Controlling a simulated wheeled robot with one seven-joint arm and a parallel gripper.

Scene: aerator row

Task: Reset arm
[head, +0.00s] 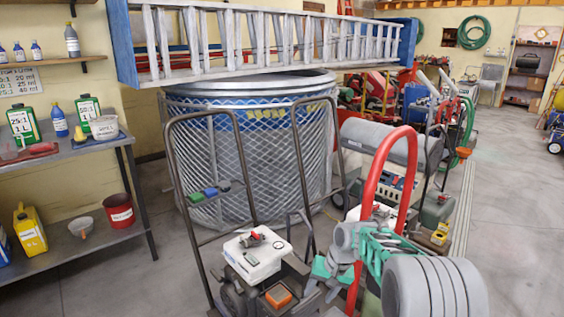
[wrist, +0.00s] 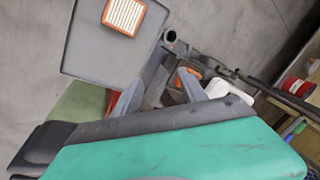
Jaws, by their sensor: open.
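My gripper (head: 322,290), with grey fingers below a teal body, shows in the lower middle of the head view, just right of the nearest aerator (head: 262,262). In the wrist view the two grey fingers (wrist: 160,92) stand apart beyond the large teal cover, which hides much of the lower picture. The gripper is open and I see nothing held between the fingers. My grey and teal arm is folded in front of a red hoop. An orange-framed filter (wrist: 125,14) lies on a grey tray (wrist: 88,62) at the upper left of the wrist view.
A metal shelf (head: 65,150) with bottles and buckets is at the left. More machines crowd the right middle. Floor (head: 520,240) is clear at the far right.

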